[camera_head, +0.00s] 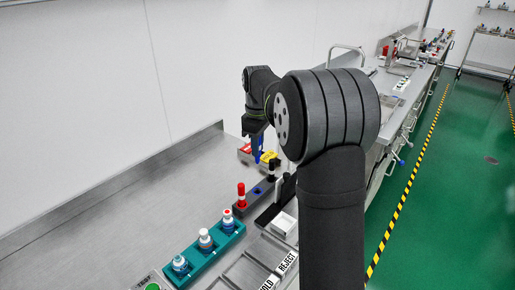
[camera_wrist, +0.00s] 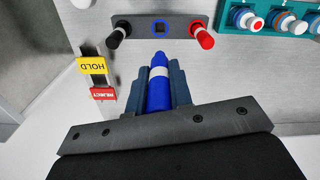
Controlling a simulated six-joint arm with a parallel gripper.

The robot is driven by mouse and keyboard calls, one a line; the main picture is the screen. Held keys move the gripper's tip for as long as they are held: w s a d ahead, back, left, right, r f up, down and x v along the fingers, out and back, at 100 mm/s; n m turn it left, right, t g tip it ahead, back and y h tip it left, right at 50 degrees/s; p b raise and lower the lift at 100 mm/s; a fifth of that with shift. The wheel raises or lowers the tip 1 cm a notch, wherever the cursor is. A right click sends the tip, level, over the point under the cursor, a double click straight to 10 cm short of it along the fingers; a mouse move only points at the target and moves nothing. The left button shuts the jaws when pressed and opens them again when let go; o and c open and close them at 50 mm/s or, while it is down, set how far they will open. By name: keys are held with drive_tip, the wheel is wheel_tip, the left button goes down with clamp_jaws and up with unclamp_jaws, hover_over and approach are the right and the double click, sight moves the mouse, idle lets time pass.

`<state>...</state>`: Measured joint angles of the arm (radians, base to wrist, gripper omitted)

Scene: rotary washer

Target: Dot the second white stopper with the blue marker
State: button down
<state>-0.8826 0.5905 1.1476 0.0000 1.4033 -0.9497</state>
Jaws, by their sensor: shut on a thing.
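My gripper (camera_head: 257,132) is shut on the blue marker (camera_wrist: 158,88), which has a white band and points away from the jaws in the wrist view. In the head view the blue marker (camera_head: 257,152) hangs below the jaws, beyond the teal rack (camera_head: 191,262). The teal rack (camera_wrist: 284,3) is at the top right of the wrist view. It holds three bottles with white stoppers. The far stopper (camera_head: 227,213) bears a red dot, which also shows in the wrist view (camera_wrist: 256,23). The middle stopper (camera_head: 204,233) and near stopper (camera_head: 179,260) look plain white.
The dark marker holder (camera_wrist: 181,23) has a black marker (camera_wrist: 118,35), a red marker (camera_wrist: 203,36) and an empty blue-rimmed slot between them.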

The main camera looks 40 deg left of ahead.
drive_tip(key=shift+r, duration=0.1)
drive_tip(key=s+d, duration=0.3)
drive_tip(key=s, duration=2.3)
drive_tip(key=shift+a+f, duration=0.15)
drive_tip(key=shift+f, duration=2.25)
drive_tip(key=shift+f, duration=0.65)
drive_tip(key=shift+r, duration=0.1)
wheel_tip(320, 180, up, 7)
idle(0.3)
